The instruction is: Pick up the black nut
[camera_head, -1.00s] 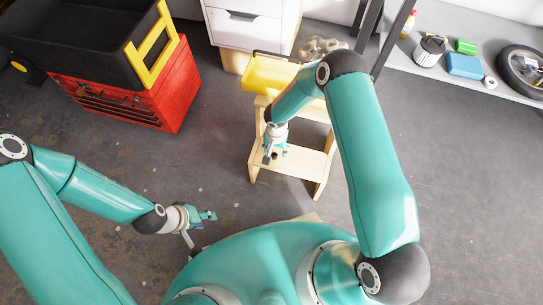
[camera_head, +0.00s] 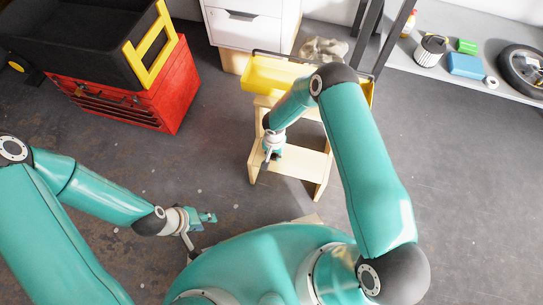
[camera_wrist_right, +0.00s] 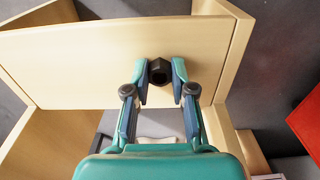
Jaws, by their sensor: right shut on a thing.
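The black nut (camera_wrist_right: 159,73) shows in the right wrist view, a dark hexagonal piece with a hole, in front of the pale wooden board of the step stool (camera_head: 301,162). My right gripper (camera_wrist_right: 160,67) is shut on it, with one fingertip at each side. In the head view my right gripper (camera_head: 271,154) is at the stool, and the nut is too small to make out there. My left gripper (camera_head: 205,218) is at the lower left over the floor, away from the stool. Its finger opening is unclear.
A grey shelf (camera_head: 487,25) with small items is at the upper right.

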